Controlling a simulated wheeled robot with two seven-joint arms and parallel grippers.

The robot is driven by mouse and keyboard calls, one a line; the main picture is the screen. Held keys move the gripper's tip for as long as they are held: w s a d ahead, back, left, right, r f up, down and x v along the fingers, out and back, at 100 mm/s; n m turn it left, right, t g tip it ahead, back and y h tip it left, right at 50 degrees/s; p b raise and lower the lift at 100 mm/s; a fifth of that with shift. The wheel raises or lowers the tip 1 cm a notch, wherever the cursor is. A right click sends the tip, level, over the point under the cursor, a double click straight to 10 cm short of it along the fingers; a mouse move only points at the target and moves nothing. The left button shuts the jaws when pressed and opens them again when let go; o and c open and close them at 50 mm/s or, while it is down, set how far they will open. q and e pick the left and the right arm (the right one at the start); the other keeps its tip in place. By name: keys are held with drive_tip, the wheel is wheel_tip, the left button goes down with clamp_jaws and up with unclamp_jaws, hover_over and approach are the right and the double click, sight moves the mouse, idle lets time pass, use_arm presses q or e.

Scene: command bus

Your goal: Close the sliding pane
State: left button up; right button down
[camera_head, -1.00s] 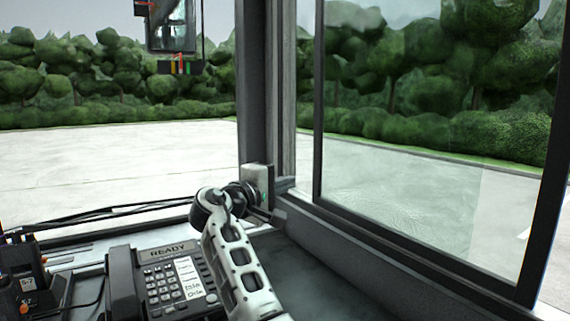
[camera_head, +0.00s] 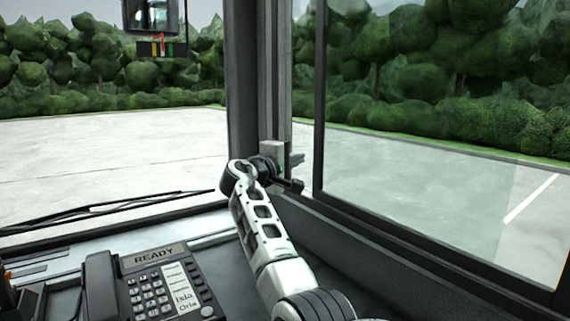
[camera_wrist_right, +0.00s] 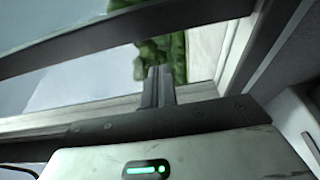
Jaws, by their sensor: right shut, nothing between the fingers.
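The sliding pane (camera_head: 420,175) is a large clear sheet in a dark frame on the right of the head view. Its left upright edge (camera_head: 318,110) stands a little right of the window post, with a narrow gap between. My right gripper (camera_head: 297,172) is by the lower part of that gap, left of the pane's edge. Its fingers are shut and empty; they also show in the wrist view (camera_wrist_right: 157,86), pointing away from the gripper body. I cannot tell whether they touch the pane's edge. My left gripper is not in view.
A dark post (camera_head: 240,80) stands left of the gap. A desk phone (camera_head: 150,285) marked READY sits on the dashboard at lower left. The dark lower window ledge (camera_head: 400,265) runs beneath the pane. A mirror (camera_head: 153,15) hangs outside at the top.

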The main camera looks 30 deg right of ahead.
drive_tip(key=shift+s, duration=1.85)
